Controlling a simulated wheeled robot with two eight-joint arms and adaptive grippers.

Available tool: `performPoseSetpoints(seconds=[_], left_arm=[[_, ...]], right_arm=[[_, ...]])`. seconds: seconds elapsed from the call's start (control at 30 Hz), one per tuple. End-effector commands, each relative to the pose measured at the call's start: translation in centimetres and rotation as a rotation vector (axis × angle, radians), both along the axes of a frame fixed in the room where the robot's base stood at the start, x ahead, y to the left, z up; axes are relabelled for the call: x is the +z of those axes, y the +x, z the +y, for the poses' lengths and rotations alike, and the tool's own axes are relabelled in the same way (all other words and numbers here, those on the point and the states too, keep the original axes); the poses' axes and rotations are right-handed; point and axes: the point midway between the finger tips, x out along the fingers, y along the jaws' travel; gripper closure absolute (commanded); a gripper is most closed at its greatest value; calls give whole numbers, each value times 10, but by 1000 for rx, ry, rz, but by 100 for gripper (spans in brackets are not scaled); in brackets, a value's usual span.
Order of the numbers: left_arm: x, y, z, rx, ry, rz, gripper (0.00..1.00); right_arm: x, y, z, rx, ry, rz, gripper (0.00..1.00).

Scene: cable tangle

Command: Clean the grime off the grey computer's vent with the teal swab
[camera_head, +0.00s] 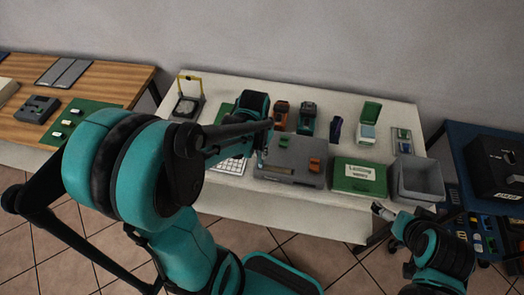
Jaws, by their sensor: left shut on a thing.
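The grey computer (288,166) lies flat near the middle of the white table, with small orange pieces (315,165) on its top. Its vent and any grime are too small to make out. My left gripper (262,143) is over the back left corner of the computer, partly hidden by my forearm. It is shut on a small teal thing that looks like the swab, mostly hidden; I cannot tell if it touches the computer. My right gripper (382,211) is low at the table's front right edge, apart from the computer; its jaws are too small to read.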

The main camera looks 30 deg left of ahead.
Motion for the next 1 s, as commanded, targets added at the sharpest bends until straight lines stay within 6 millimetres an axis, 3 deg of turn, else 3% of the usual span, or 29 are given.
performPoseSetpoints(seconds=[0.2,1.0], left_arm=[[-1,-3,8,2,3,1,100],[0,-2,7,0,1,1,100]], right_arm=[[-1,0,0,0,0,0,0],[0,0,0,0,0,0,0]])
